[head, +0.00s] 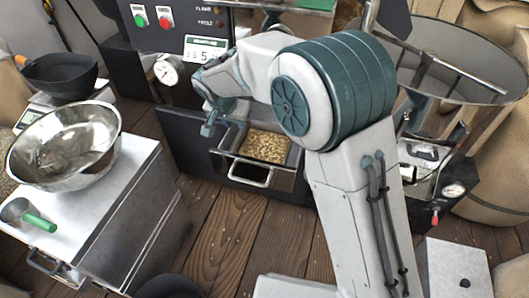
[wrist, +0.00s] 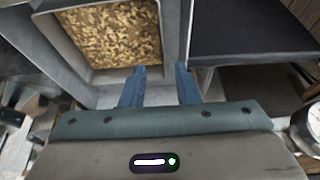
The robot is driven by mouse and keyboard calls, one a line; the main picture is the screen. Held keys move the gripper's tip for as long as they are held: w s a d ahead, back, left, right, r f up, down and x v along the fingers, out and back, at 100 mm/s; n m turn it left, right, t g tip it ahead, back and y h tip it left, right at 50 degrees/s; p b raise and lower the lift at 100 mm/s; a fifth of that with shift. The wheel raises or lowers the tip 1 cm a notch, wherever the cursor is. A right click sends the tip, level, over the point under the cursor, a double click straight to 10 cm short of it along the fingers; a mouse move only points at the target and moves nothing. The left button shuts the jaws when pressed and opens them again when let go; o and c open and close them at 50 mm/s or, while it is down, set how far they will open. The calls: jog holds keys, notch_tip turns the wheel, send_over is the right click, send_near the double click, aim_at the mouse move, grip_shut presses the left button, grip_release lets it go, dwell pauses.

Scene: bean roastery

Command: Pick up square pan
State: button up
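The square pan (head: 232,155) is a grey metal tray filled with light brown flakes. It sits in the low opening of the dark machine, with a pale looped handle at its front. In the wrist view the pan (wrist: 172,32) fills the upper left and middle, cut off by the top edge. My gripper (wrist: 160,75) is open, its two blue fingers apart with nothing seen gripped between them. The fingertips point at the pan's near edge; I cannot tell whether they touch it. In the head view my gripper (head: 208,128) is just left of the pan, its fingers partly hidden.
A steel bowl (head: 65,145) and a green-handled scoop (head: 28,217) stand on a white cabinet (head: 125,180) at left. A black pan (head: 60,78) sits behind them. A large round tray (head: 450,75) is at right. Wooden floor (head: 225,225) is clear in front.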

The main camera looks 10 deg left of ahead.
jog(key=b, duration=0.2)
send_over(241, 144)
jog(key=s, duration=0.2)
jog(key=f, duration=0.5)
jog(key=shift+w+d+f, duration=0.1)
jog(key=shift+w+f, duration=0.15)
jog(key=shift+f, duration=0.05)
jog(key=x, duration=0.1)
jog(key=b+x, duration=0.1)
jog(key=x, duration=0.1)
jog(key=b+x, duration=0.1)
jog(key=x, duration=0.1)
jog(key=shift+a+f, duration=0.1)
jog(key=shift+a, duration=0.2)
grip_shut()
